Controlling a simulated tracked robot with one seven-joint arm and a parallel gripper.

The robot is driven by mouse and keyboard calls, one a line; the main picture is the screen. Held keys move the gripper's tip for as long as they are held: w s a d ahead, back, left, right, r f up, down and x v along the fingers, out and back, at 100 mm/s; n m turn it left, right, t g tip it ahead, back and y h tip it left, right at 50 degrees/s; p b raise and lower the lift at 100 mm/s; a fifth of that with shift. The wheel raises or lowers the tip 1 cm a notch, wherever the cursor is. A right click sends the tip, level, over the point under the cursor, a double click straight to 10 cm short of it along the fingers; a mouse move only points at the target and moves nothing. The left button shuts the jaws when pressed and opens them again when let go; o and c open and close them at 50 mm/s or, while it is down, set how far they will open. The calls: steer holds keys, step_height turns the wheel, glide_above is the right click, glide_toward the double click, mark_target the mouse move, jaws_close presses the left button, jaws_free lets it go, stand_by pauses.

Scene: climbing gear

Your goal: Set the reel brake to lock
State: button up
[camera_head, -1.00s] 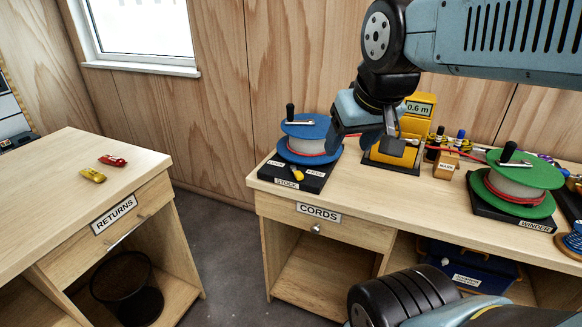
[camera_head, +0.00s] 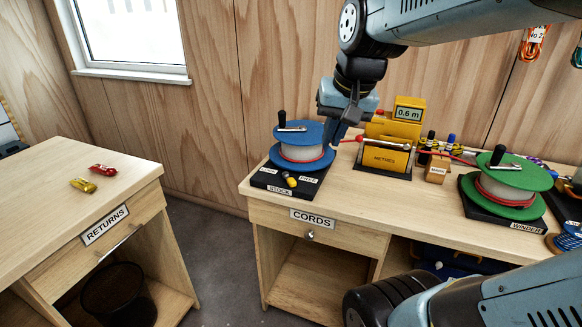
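The stock reel (camera_head: 302,150) is a blue spool wound with red cord, on a black base (camera_head: 262,183) marked STOCK. The reel brake (camera_head: 290,180) is a small yellow lever with a dark part, at the front of that base between two small white labels. The labels are too small to read surely, so I cannot tell the brake's setting. My gripper (camera_head: 337,130) points down at the right edge of the blue reel, behind and above the brake and apart from it.
A yellow metre counter (camera_head: 385,158) reading 0.6 m stands right of my gripper, with cord passing it. The green winder reel (camera_head: 508,178) is further right. The desk front (camera_head: 255,212) is an edge. The returns desk (camera_head: 40,205) at left holds red and yellow pieces.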

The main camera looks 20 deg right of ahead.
mark_target(289, 179)
steer(key=w+d+f+m+g, duration=0.1)
steer(key=w+m, duration=0.1)
steer(key=w, duration=0.2)
steer(key=w+d+f+m+g+y, duration=0.1)
steer(key=w+m, duration=0.1)
steer(key=w, duration=0.2)
steer(key=w+d+f+m, duration=0.2)
steer(key=w+m, duration=0.1)
steer(key=w, duration=0.1)
steer(key=shift+w+f+g+y, duration=0.1)
steer(key=shift+w+g+y, duration=0.2)
steer(key=shift+w+g, duration=0.1)
jaws_close()
steer(key=w+d+f+m+g+y, duration=0.1)
steer(key=w+d+f+m+y, duration=0.1)
steer(key=w+d+f+m, duration=0.4)
steer(key=w+f, duration=0.4)
steer(key=w, duration=0.1)
steer(key=shift+d+f+m+g, duration=0.15)
steer(key=shift+m+g, duration=0.25)
steer(key=shift+f, duration=0.1)
steer(key=x, duration=1)
steer(key=shift+s+f, duration=0.1)
steer(key=a, duration=0.2)
steer(key=shift+s+a, duration=0.15)
steer(key=shift+a, duration=0.9)
steer(key=shift+d, duration=0.15)
